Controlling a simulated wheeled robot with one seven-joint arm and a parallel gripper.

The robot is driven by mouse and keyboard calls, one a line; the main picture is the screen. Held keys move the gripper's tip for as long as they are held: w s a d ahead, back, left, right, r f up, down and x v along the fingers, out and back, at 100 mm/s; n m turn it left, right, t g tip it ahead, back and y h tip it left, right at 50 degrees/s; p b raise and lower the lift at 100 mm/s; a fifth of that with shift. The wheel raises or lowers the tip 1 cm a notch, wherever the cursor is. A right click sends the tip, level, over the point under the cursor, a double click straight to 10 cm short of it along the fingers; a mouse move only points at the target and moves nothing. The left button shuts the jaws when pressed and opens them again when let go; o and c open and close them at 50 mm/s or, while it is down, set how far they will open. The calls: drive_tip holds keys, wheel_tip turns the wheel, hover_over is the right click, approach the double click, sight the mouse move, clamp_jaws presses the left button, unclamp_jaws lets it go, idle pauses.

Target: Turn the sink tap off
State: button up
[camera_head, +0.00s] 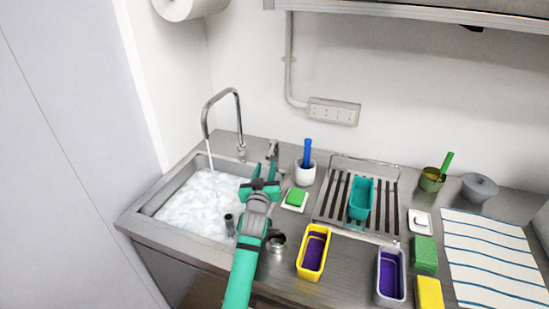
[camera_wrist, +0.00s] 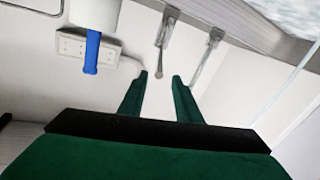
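The curved metal tap (camera_head: 222,95) stands behind the sink (camera_head: 150,207), with a stream of water running from its spout into the basin. A small grey upright fitting, apparently the tap's handle (camera_head: 272,149), stands just right of the tap's base; it also shows in the wrist view (camera_wrist: 165,35), hanging down at the top centre. My gripper (camera_head: 264,172) is over the sink's right edge, in front of the handle. In the wrist view its two green fingers (camera_wrist: 158,78) are apart with nothing held between them. The handle's end lies near the fingertips; contact cannot be told.
A white cup with a blue-handled brush (camera_head: 306,172) and a green sponge on a dish (camera_head: 295,197) stand close right of my gripper. A drying rack (camera_head: 330,205) holds a teal tub (camera_head: 361,198). A yellow tub (camera_head: 313,252) stands in front. The wall is close behind.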

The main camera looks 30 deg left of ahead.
sight(269, 155)
drive_tip(key=shift+x, duration=3.7)
drive_tip(key=shift+d, duration=0.1)
drive_tip(key=shift+c, duration=0.7)
clamp_jaws()
